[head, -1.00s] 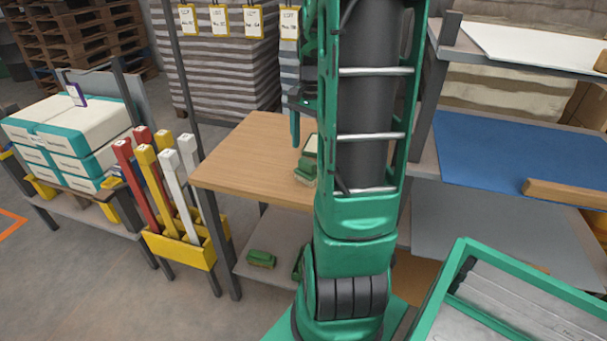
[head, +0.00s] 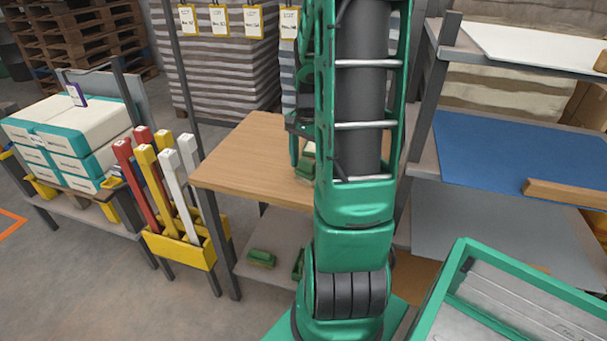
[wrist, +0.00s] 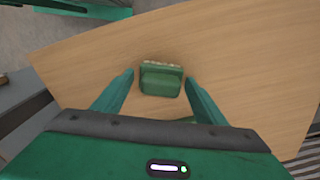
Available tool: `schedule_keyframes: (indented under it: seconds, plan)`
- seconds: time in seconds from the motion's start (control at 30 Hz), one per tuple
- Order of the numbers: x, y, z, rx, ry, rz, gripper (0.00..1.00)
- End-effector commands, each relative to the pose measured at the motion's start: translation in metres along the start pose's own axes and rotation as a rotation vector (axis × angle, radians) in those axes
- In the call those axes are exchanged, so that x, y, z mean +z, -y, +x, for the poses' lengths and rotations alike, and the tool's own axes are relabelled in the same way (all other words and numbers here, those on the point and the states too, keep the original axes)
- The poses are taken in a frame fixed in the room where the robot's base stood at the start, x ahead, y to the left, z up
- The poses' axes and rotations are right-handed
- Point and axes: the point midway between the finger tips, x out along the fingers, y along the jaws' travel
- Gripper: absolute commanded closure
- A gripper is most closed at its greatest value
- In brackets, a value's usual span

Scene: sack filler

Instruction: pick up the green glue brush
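A green brush (wrist: 161,82) with a pale bristle edge lies on the wooden tabletop in the wrist view. My gripper (wrist: 158,79) is open, with one teal finger on each side of the brush and gaps between. I cannot tell how high the fingertips are above the table. In the head view the brush (head: 305,170) is partly hidden by my arm, and only one finger (head: 294,150) of my gripper shows. Another bit of green (wrist: 207,118) shows beside the right finger in the wrist view, mostly hidden.
The wooden table (head: 240,160) is otherwise mostly clear. Green brushes (head: 261,259) lie on its lower shelf. A yellow holder (head: 180,250) with red, yellow and white handles stands at its left. A rack with a blue sheet (head: 500,155) stands to the right.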

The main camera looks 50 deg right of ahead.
Motion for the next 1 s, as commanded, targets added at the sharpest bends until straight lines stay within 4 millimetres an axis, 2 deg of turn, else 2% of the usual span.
schedule_keyframes:
  seconds: [0.03, 0.13, 0.2, 0.57, 0.67, 0.8, 1.0]
  plan:
    - [0.000, 0.000, 0.000, 0.000, 0.000, 0.000, 0.47]
    - [0.000, 0.000, 0.000, 0.000, 0.000, 0.000, 0.70]
    - [0.000, 0.000, 0.000, 0.000, 0.000, 0.000, 0.74]
    - [0.000, 0.000, -0.007, -0.001, -0.001, 0.000, 0.74]
    - [0.000, 0.001, -0.017, -0.002, -0.002, -0.001, 0.74]
    - [-0.001, 0.001, -0.042, -0.004, -0.004, -0.001, 0.74]
    - [0.040, -0.012, -0.067, -0.004, -0.004, -0.002, 0.74]
